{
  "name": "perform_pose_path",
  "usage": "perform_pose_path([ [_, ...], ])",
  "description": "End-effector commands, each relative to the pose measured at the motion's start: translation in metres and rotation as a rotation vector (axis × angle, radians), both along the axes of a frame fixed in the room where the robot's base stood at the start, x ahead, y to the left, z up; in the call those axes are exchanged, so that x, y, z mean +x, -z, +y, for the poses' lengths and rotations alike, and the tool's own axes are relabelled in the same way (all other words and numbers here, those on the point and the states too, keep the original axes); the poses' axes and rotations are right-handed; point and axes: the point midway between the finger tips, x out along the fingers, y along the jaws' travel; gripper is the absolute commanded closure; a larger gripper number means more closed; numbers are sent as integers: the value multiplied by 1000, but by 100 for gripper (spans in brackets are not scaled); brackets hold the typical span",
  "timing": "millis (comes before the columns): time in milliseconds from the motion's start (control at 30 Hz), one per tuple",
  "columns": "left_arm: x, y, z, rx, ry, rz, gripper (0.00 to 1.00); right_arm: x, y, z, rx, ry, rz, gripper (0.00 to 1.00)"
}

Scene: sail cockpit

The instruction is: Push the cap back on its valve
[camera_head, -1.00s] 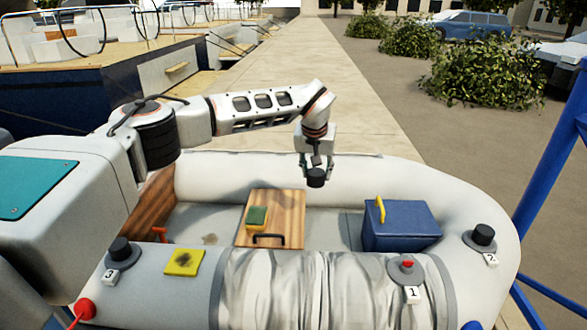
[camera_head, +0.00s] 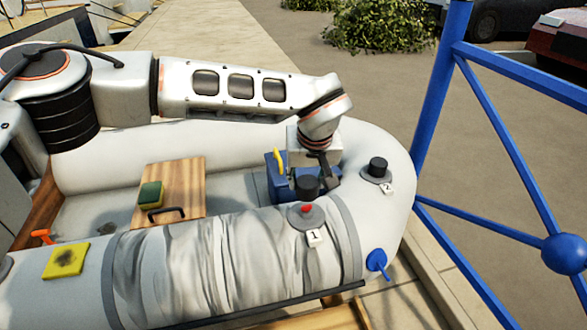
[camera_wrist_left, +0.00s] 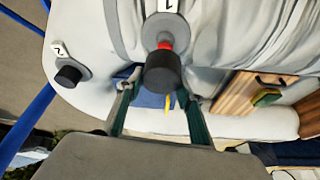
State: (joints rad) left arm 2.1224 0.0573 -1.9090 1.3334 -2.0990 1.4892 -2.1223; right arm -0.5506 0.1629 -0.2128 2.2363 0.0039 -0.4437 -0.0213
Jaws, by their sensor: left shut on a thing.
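The black cap (camera_head: 307,187) is in my left gripper (camera_head: 318,168), which is shut on it. The valve labelled 1 is a grey disc (camera_head: 307,223) with a bare red stem (camera_head: 307,209), on the wrinkled near tube of the dinghy. In the head view the cap shows just above and behind the red stem. In the left wrist view the cap (camera_wrist_left: 163,75) hangs between the two fingers, close to the red stem (camera_wrist_left: 165,44). I cannot tell whether they touch. My right gripper is not in view.
Valve 2 (camera_head: 378,167) has its black cap on. A blue box (camera_head: 275,185) with a yellow handle stands behind my gripper. A wooden board (camera_head: 184,182) with a green sponge (camera_head: 151,193) lies inside the dinghy. A blue frame (camera_head: 431,110) rises at the right.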

Motion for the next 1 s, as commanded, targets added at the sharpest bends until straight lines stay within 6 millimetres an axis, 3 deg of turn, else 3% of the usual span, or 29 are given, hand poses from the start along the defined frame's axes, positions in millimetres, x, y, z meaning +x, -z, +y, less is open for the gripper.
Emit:
perform_pose_path([
  [600, 0, 53, 0, 0, 1, 6, 86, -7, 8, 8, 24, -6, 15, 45],
  [1000, 1, 55, 0, -1, 1, -3, 86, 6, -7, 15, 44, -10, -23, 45],
])
